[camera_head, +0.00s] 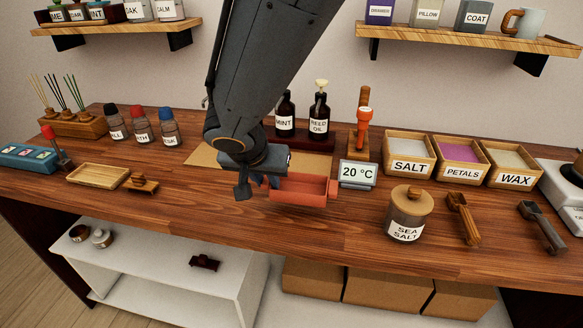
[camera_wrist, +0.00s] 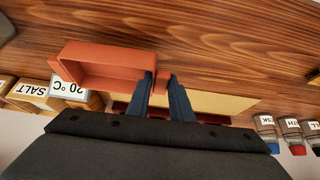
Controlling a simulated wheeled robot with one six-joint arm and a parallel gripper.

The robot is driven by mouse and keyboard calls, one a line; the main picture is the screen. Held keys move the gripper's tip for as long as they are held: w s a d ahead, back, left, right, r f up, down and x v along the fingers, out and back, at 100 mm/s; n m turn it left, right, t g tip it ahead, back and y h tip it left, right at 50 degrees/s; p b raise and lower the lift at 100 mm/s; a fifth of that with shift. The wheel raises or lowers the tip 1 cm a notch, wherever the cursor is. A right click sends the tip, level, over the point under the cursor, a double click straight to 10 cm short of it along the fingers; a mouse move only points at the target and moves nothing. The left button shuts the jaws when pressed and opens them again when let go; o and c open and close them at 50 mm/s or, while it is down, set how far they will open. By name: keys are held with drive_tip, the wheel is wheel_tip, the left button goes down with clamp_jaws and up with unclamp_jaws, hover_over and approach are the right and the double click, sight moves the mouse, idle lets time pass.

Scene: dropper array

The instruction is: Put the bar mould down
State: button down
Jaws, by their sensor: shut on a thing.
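The bar mould (camera_head: 298,188) is a terracotta-coloured open rectangular trough with a small tab at each end. It also shows in the wrist view (camera_wrist: 108,62). My gripper (camera_head: 262,181) is at its left end in the head view. In the wrist view the two dark blue fingers (camera_wrist: 165,82) are shut on the mould's end tab. The mould looks level with its opening up. I cannot tell whether its underside touches the wooden table (camera_head: 330,225) or hangs just above it.
A pale board (camera_head: 203,158) lies behind my gripper. A 20 °C display (camera_head: 357,174) stands close to the mould's right end. A sea salt jar (camera_head: 409,212) is further right. A wooden tray (camera_head: 97,174) is left. The table in front of the mould is clear.

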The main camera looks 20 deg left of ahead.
drive_tip(key=shift+f, duration=2.05)
drive_tip(key=shift+f, duration=0.15)
drive_tip(key=c, duration=1.6)
unclamp_jaws()
drive_tip(key=shift+o, duration=0.2)
drive_tip(key=shift+r, duration=0.2)
drive_tip(key=v, duration=1.2)
drive_tip(key=shift+b, duration=0.45)
